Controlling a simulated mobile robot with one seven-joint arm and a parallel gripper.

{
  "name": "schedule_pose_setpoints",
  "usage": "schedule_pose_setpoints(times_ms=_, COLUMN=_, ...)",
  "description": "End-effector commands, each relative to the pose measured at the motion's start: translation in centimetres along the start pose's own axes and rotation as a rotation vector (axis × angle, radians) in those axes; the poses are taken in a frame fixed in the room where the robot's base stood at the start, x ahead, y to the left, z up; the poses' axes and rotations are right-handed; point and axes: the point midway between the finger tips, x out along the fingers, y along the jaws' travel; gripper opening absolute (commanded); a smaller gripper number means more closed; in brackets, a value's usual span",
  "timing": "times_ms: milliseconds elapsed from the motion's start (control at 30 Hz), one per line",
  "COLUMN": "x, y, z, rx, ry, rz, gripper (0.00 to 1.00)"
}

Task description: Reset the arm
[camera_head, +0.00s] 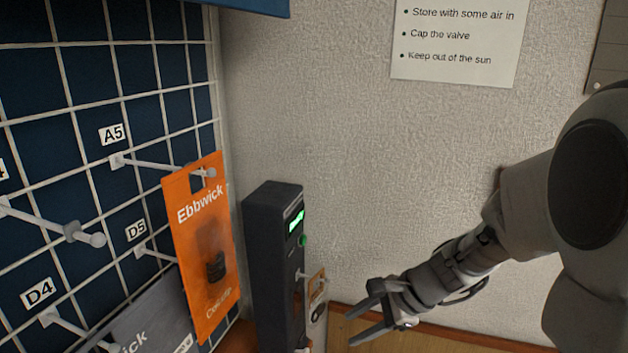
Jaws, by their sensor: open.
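My gripper (358,315) is in the lower middle of the head view, at the end of my arm, which comes in from the right. Its two fingers are spread apart and point left. Nothing shows between them. It is in front of the pale wall, to the right of a dark upright device (272,255) with a lit green display (296,221) and a green button (303,240). In the picture the fingertips are apart from the device.
A blue pegboard (85,85) with a white grid and pegs fills the left. An orange Ebbwick package (203,250) hangs at A5; a grey package (150,328) is below. A paper notice (455,40) is on the wall.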

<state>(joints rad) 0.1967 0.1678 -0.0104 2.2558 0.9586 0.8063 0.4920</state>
Motion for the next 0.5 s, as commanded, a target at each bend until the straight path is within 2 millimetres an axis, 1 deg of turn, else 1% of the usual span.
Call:
schedule_pose_setpoints(times_ms=33, x=-1.4, y=0.3, z=1.2, rx=-0.087, ry=0.018, rz=0.005, gripper=0.47)
schedule_pose_setpoints(times_ms=200, x=-4.7, y=2.0, z=3.7, rx=-0.364, ry=0.081, rz=0.047, gripper=0.47)
schedule_pose_setpoints(times_ms=300, x=-6.5, y=3.2, z=4.9, rx=-0.522, ry=0.124, rz=0.073, gripper=0.47)
schedule_pose_setpoints(times_ms=500, x=-10.3, y=5.5, z=6.5, rx=-0.827, ry=0.225, rz=0.130, gripper=0.47)
